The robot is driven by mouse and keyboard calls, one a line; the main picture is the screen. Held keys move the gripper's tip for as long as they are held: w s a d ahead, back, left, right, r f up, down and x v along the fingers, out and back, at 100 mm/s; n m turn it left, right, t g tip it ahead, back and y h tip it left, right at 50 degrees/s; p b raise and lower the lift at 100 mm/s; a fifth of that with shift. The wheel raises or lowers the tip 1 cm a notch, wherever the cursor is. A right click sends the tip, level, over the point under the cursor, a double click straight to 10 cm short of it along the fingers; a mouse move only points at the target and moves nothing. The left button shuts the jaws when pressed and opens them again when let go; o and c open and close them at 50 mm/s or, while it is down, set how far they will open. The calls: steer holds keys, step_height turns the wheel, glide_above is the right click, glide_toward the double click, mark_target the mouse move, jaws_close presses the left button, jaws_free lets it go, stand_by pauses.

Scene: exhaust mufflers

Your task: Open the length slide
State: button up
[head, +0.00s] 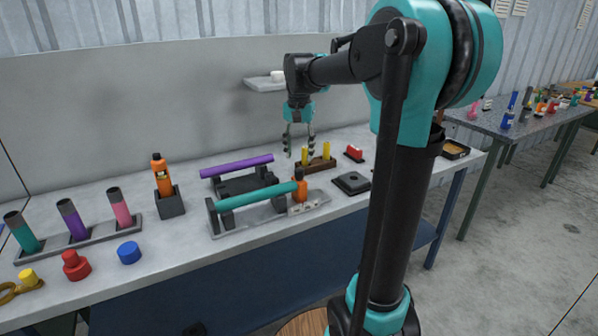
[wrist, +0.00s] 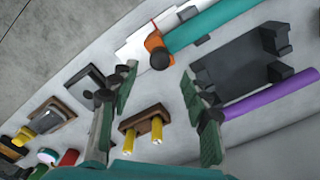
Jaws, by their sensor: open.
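The length slide looks to be the orange block (head: 300,189) with a dark knob, on a long grey gauge base (head: 262,219) at the table's front. A teal tube (head: 255,196) lies along this base, its right end against or very close to the orange block. In the wrist view the orange block (wrist: 155,44) sits at the tube's end on a white marked plate (wrist: 137,46). My gripper (head: 299,154) is open and empty, pointing down behind the gauge, above the table. In the wrist view its fingers (wrist: 159,72) are spread, apart from the slide.
A wooden block (head: 314,166) with yellow pegs stands near my gripper. A purple tube (head: 236,166) lies on a dark stand behind the gauge. A black square pad (head: 351,183) lies right of it. An orange bottle-like tool (head: 160,172) stands in a holder at left.

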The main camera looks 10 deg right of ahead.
mark_target(299, 169)
step_height(299, 169, down, 7)
steer(key=shift+f, duration=0.1)
steer(key=shift+c, duration=0.3)
jaws_close()
